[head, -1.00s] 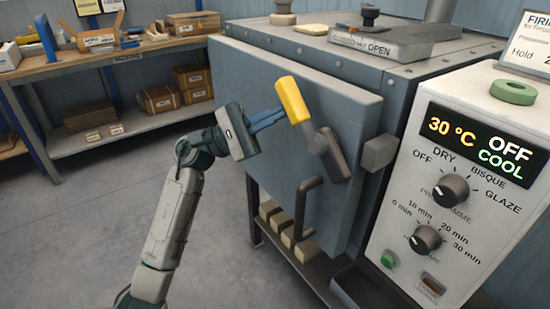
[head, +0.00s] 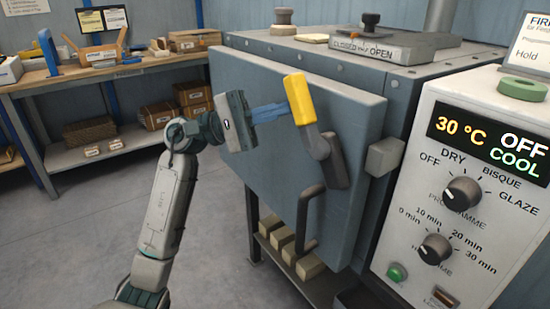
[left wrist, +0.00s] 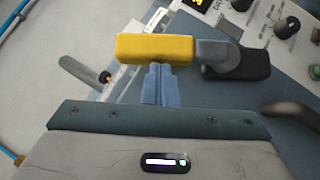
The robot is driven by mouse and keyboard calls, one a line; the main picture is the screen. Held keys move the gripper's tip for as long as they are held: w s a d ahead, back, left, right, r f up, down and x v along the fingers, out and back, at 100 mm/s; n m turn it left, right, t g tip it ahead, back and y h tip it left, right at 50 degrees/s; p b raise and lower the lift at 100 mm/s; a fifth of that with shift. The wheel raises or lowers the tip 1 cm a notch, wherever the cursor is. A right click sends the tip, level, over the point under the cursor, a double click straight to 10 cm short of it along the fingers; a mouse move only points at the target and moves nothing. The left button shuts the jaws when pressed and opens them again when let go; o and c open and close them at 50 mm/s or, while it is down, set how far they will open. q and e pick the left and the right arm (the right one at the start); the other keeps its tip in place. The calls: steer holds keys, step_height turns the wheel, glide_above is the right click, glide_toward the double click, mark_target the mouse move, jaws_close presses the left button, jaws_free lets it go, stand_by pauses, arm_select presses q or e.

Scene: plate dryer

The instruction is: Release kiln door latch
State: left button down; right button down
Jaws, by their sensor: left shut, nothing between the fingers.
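The kiln door latch is a lever with a yellow grip (head: 300,98) on a grey arm and a dark base (head: 335,165), on the right part of the grey kiln door (head: 270,75). The grip points up, leaning slightly left. My left gripper (head: 286,108) is shut and empty, its blue fingers reaching to the grip's left side. In the left wrist view, the shut fingertips (left wrist: 158,66) meet the edge of the yellow grip (left wrist: 155,48) and are not around it. Whether they press on it is hard to tell. My right gripper is not in view.
A dark door handle (head: 304,222) stands out below the latch. A grey block (head: 385,156) sits at the door's right edge. The control panel (head: 405,225) stands to the right. A shelf with boxes (head: 125,68) stands back left, with open floor before it.

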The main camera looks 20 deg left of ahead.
arm_select(q)
steer(key=shift+a, duration=0.1)
